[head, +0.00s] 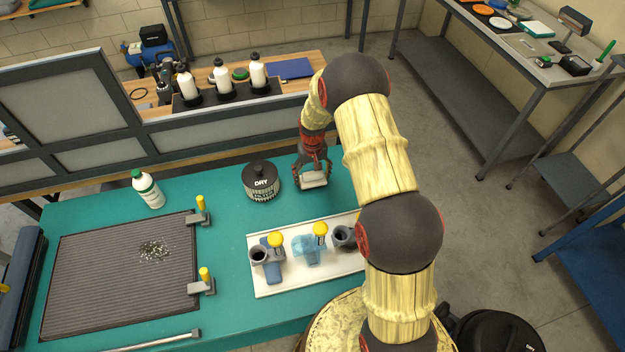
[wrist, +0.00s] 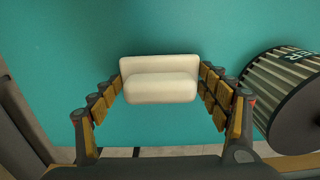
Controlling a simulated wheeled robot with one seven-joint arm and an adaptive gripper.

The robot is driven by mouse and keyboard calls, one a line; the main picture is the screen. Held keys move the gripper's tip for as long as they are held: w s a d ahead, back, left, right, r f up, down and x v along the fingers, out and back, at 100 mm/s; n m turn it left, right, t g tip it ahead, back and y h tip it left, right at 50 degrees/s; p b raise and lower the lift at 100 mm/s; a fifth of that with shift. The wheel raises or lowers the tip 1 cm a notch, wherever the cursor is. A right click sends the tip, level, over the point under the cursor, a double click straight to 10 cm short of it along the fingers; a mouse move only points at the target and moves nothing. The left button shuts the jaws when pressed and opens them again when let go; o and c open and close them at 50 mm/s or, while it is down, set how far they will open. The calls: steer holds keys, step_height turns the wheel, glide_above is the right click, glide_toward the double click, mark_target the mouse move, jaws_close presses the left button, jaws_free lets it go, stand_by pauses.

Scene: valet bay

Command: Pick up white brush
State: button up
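The white brush (head: 314,179), a pale block with a rounded front part, is at the far side of the green table, right of the black DRY canister (head: 261,181). It also shows in the wrist view (wrist: 160,88), lying crosswise. My gripper (head: 312,183) reaches down over it. In the wrist view, the fingers (wrist: 160,82) stand one at each end of the brush, with hardly any gap. I cannot tell whether they press on it, or whether the brush rests on the table. The brush's underside is hidden.
The canister stands close on the left in the head view and at the right in the wrist view. A white tray (head: 262,289) with blue-handled tools and dark cups lies nearer. A white bottle (head: 148,190) and ribbed mat (head: 110,285) are left.

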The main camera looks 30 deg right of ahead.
mark_target(312, 172)
steer(key=c, duration=0.6)
steer(key=shift+c, duration=0.4)
steer(key=shift+r, duration=0.1)
steer(key=shift+r, duration=0.5)
step_height(312, 172, up, 2)
steer(key=shift+r+p, duration=0.2)
steer(key=shift+p, duration=0.1)
steer(key=s+a+r+p, duration=0.1)
steer(key=s+a+r, duration=0.7)
steer(key=a, duration=0.3)
steer(key=shift+s+a+r, duration=0.15)
steer(key=shift+r, duration=0.55)
